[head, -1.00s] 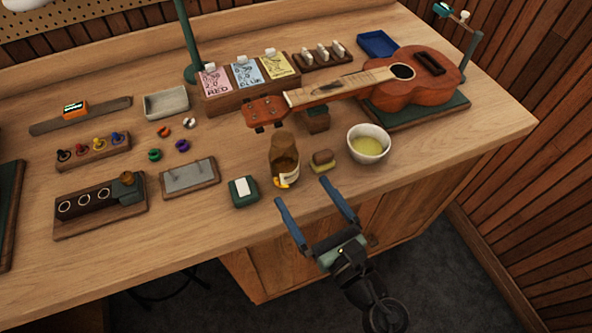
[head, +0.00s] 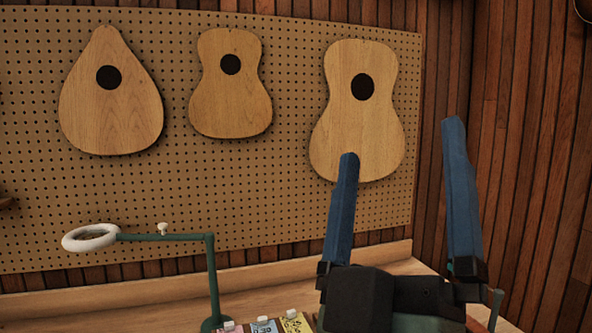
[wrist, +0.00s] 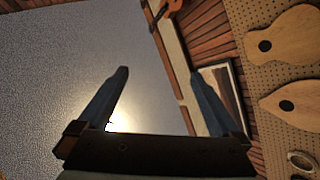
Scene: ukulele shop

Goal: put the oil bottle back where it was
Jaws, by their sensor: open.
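My gripper (head: 400,145) is open and empty, raised high in front of the pegboard in the head view. Its two blue fingers are spread wide. In the wrist view my gripper (wrist: 163,85) also shows open, with only ceiling and wall behind its fingers. The oil bottle is out of view in both current frames. The bench surface where it stood a second ago is below the head view's frame.
A pegboard (head: 280,195) carries guitar-shaped wooden plates, one (head: 360,130) behind my gripper. A green lamp stand (head: 211,275) with a white ring head (head: 90,237) rises at left. Card tops (head: 265,325) show at the bottom edge. Wood-panelled wall (head: 510,150) is at right.

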